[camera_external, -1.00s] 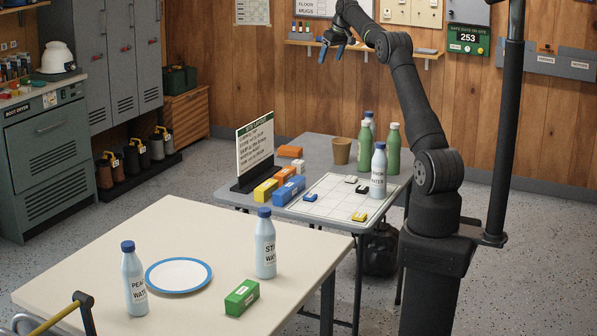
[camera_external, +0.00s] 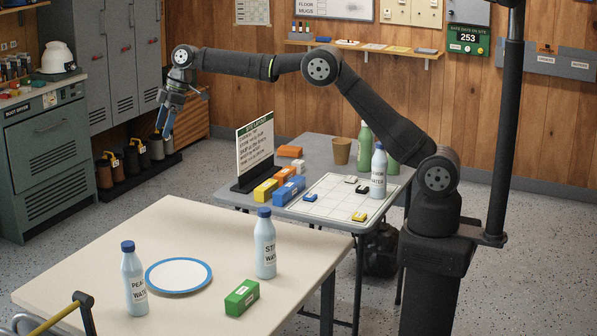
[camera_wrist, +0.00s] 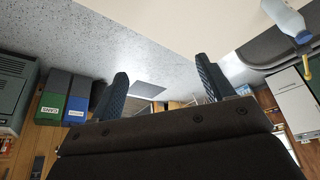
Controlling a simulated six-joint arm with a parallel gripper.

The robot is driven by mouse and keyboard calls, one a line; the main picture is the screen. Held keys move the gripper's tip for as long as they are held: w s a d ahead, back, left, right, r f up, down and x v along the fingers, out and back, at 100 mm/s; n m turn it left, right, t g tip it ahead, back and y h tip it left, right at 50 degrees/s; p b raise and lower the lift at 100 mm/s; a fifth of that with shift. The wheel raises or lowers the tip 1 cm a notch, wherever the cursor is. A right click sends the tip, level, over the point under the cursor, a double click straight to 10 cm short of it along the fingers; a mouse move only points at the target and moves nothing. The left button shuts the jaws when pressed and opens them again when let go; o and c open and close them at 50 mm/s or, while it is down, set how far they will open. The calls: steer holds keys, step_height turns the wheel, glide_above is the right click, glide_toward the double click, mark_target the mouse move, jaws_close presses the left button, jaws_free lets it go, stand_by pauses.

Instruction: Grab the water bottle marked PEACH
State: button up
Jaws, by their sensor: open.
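The PEACH water bottle (camera_external: 134,281), pale blue with a dark blue cap, stands upright at the left of the near cream table, left of a plate. A similar bottle (camera_external: 265,245), its label starting "ST", stands right of the plate. A third such bottle (camera_external: 379,172) stands on the far grey table. My gripper (camera_external: 185,115) is open and empty, high beyond the near table and well away from the PEACH bottle. Its two fingers (camera_wrist: 162,72) are spread in the wrist view. A pale bottle (camera_wrist: 285,18) shows at that view's top right; its label is unreadable.
The blue-rimmed plate (camera_external: 179,275) and a green block (camera_external: 242,297) lie on the near table (camera_external: 200,225).

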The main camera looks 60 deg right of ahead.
steer(key=s+a+f+n+g, duration=0.15)
steer(key=s+a, duration=0.25)
steer(key=a, duration=0.6)
steer(key=s+a+f+n, duration=0.15)
steer(key=s+a, duration=0.25)
steer(key=a, duration=0.6)
steer(key=n+y, duration=0.1)
steer(key=n, duration=0.2)
glide_toward(127, 257)
steer(key=w+d+r, duration=0.2)
steer(key=d+r, duration=0.3)
steer(key=r, duration=0.1)
steer(key=shift+n+g, duration=0.3)
steer(key=shift+g, duration=0.15)
steer(key=x, duration=1.1)
steer(key=shift+s+a+f, duration=0.25)
steer(key=shift+s+a, duration=0.05)
steer(key=shift+a, duration=0.2)
steer(key=shift+x, duration=3.05)
steer(key=shift+a+r, duration=0.15)
jaws_close()
